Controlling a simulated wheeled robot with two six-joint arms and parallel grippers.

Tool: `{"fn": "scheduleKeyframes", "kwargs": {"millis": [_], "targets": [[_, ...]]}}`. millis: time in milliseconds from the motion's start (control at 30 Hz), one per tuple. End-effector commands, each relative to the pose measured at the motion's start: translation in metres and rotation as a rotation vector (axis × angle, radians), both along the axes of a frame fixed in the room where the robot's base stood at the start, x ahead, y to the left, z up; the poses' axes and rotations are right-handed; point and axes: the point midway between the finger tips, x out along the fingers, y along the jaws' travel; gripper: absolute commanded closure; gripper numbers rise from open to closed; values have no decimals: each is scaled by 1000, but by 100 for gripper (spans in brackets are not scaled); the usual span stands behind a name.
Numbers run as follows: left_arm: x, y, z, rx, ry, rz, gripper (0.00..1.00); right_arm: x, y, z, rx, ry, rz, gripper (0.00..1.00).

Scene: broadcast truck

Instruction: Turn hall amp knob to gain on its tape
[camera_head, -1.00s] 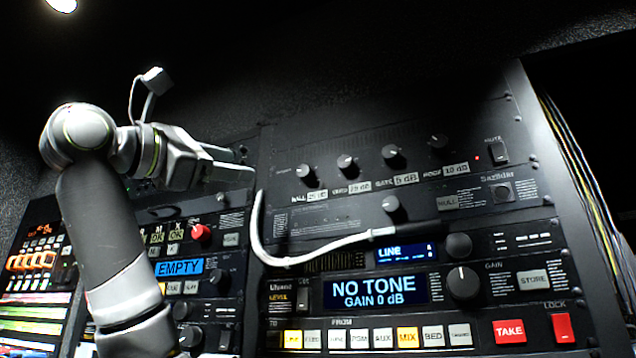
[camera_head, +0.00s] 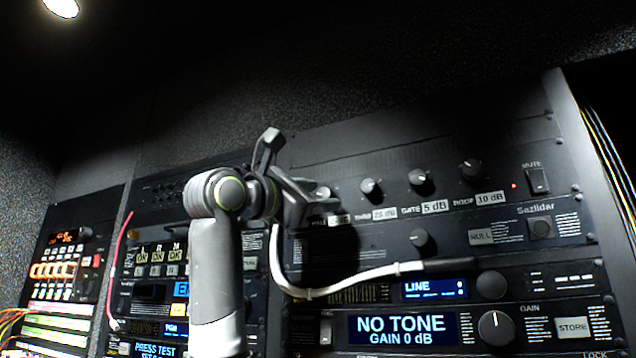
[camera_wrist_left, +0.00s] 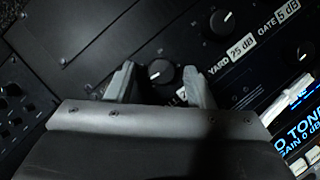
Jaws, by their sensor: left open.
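The hall amp knob (camera_head: 322,192) is the leftmost of a row of black knobs with white pointer lines on the upper panel. In the left wrist view the knob (camera_wrist_left: 160,71) shows between my fingertips. My left gripper (camera_head: 318,204) is open at the knob, with one finger on each side of it in the left wrist view (camera_wrist_left: 157,80). I cannot tell whether the fingers touch it. The hall tape label (camera_head: 338,219) is mostly hidden behind the gripper. Its gain value cannot be read.
The yard knob (camera_head: 371,188), gate knob (camera_head: 418,178) and roof knob (camera_head: 471,170) stand to the right, with tape labels below. A mute switch (camera_head: 537,181) is at far right.

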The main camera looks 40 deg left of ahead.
Motion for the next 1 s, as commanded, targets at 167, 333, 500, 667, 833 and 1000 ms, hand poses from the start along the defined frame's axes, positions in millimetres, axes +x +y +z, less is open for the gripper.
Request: {"fn": "scheduleKeyframes", "kwargs": {"millis": [167, 333, 500, 667, 833, 1000], "targets": [[7, 0, 2, 0, 0, 0, 52, -4, 0, 4, 0, 6, -2, 100], [7, 0, 1, 0, 0, 0, 52, -4, 1, 4, 1, 6, -1, 100], [7, 0, 1, 0, 1, -1, 65, -4, 3, 3, 4, 7, -2, 100], [7, 0, 1, 0, 1, -1, 86, -4, 3, 3, 5, 7, -2, 100], [7, 0, 1, 1, 1, 0, 96, -4, 3, 3, 5, 7, -2, 100], [7, 0, 1, 22, 8, -1, 96, -4, 3, 3, 5, 7, -2, 100]]}}
